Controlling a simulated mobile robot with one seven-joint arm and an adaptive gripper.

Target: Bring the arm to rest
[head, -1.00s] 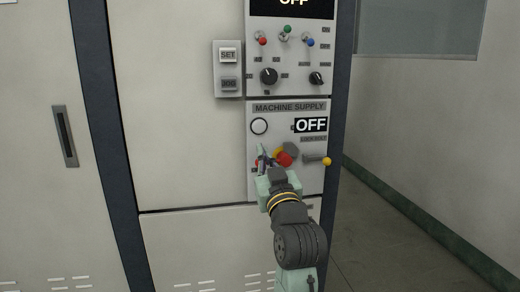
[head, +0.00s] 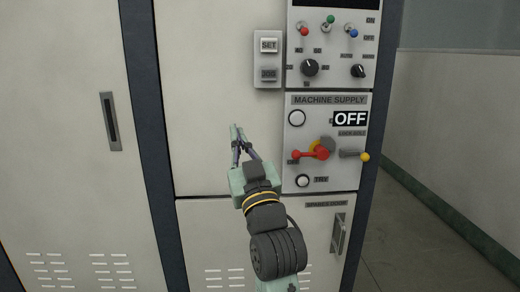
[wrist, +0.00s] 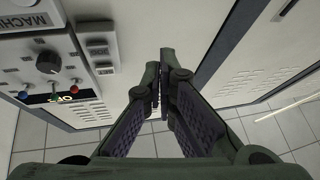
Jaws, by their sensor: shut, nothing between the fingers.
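My gripper (head: 236,128) is shut and empty, with its fingertips together. In the head view it is in front of the cabinet's plain panel, left of the machine supply panel (head: 330,100), and appears apart from it. My arm rises from the bottom of the picture. In the wrist view my gripper (wrist: 160,70) points away from the camera over the cabinet front, and the floor shows beyond it.
The panel carries a red handle (head: 312,154), a yellow-tipped lever (head: 364,157), a round white button (head: 297,118) and an OFF sign (head: 350,119). SET and JOG buttons (head: 269,60) sit on the left. Floor (head: 400,250) is clear at the right.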

